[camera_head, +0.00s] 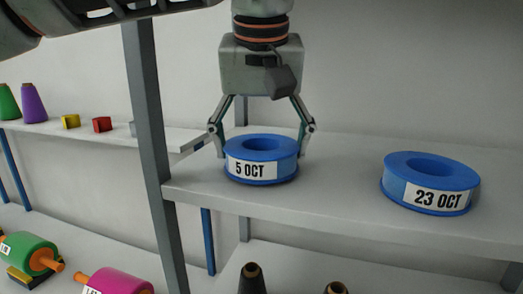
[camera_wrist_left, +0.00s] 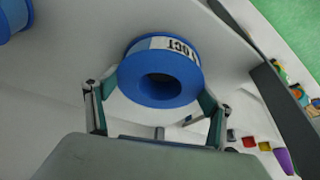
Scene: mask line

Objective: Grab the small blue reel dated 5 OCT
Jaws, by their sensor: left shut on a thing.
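The small blue reel dated 5 OCT (camera_head: 262,146) is on the upper shelf, its white label facing the head camera. It also shows in the left wrist view (camera_wrist_left: 188,78), its central hole toward the camera and its label partly visible. My left gripper (camera_head: 261,142) comes down from above and is shut on this reel, one finger at each side. In the head view the reel appears to rest on or just above the shelf; I cannot tell which. My right gripper is not in view.
A second blue reel, dated 23 OCT (camera_head: 431,183), sits to the right on the same shelf (camera_head: 340,165). A grey upright post (camera_head: 150,120) stands left of the held reel. A side shelf holds green and purple cones (camera_head: 33,104) and small blocks (camera_head: 102,124). Spools lie below.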

